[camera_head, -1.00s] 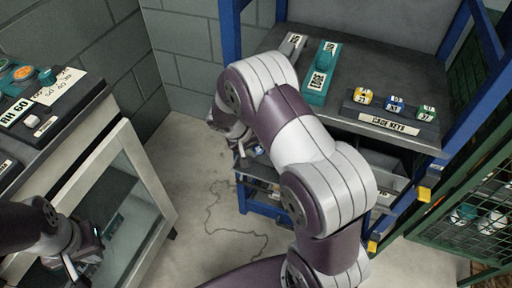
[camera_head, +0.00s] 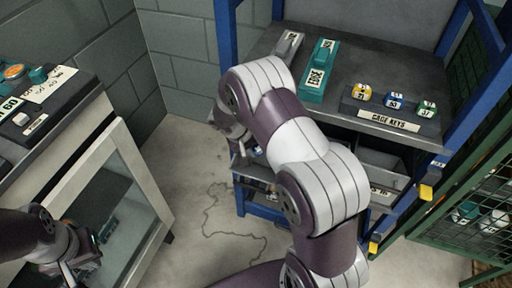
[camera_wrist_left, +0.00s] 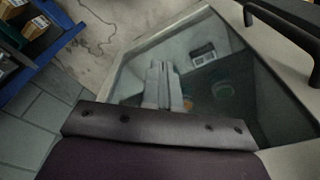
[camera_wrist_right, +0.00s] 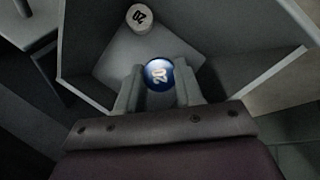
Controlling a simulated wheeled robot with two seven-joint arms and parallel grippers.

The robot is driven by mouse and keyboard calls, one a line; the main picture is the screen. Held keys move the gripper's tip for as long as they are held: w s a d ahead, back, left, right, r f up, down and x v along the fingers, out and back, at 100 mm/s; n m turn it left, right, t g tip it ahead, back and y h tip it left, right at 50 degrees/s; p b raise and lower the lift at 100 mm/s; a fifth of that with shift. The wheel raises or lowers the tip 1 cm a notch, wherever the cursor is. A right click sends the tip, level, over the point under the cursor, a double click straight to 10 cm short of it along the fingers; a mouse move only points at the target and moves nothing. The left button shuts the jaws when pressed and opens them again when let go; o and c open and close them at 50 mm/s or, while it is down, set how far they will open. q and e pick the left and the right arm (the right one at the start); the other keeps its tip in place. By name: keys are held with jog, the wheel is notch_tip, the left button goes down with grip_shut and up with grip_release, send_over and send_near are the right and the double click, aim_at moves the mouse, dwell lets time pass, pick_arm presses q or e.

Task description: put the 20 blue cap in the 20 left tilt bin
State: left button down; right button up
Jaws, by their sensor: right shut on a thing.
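The blue cap (camera_wrist_right: 158,74), marked 20 on a white band, is between the fingers of my right gripper (camera_wrist_right: 158,88) in the right wrist view. The gripper is shut on it and holds it over a grey open bin (camera_wrist_right: 88,62). A round white piece marked 20 (camera_wrist_right: 139,17) lies inside that bin. In the head view my right gripper (camera_head: 250,150) is partly hidden by my arm, beside the left tilt bin (camera_head: 243,168) under the shelf. My left gripper (camera_wrist_left: 163,84) is empty with its fingers together, in front of the glass cabinet.
Another tilt bin (camera_head: 382,165) hangs to the right under the shelf (camera_head: 400,70). A key rack (camera_head: 388,118) with several coloured caps stands on the shelf beside a teal block (camera_head: 318,72). A glass-fronted cabinet (camera_head: 120,190) is at the left and a green mesh cage (camera_head: 470,200) at the right.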

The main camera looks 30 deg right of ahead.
jog(key=shift+w+d+f+b, duration=0.2)
jog(key=shift+d+f+b, duration=0.1)
jog(key=shift+f, duration=0.15)
jog(key=shift+w+d+f+b, duration=0.2)
jog(key=shift+f+b, duration=0.1)
jog(key=shift+f, duration=0.1)
pick_arm(q)
jog(key=shift+f, duration=0.75)
jog(key=shift+s+f+b, duration=0.15)
jog(key=shift+b, duration=0.15)
pick_arm(e)
jog(key=shift+w+d+f, duration=0.1)
jog(key=shift+d+f, duration=0.05)
jog(key=shift+f, duration=0.05)
pick_arm(q)
jog(key=shift+s+a+f+b, duration=0.25)
jog(key=shift+s+f+b, duration=0.05)
jog(key=shift+f+b, duration=0.1)
pick_arm(e)
jog(key=shift+d+f, duration=0.15)
jog(key=shift+f, duration=0.05)
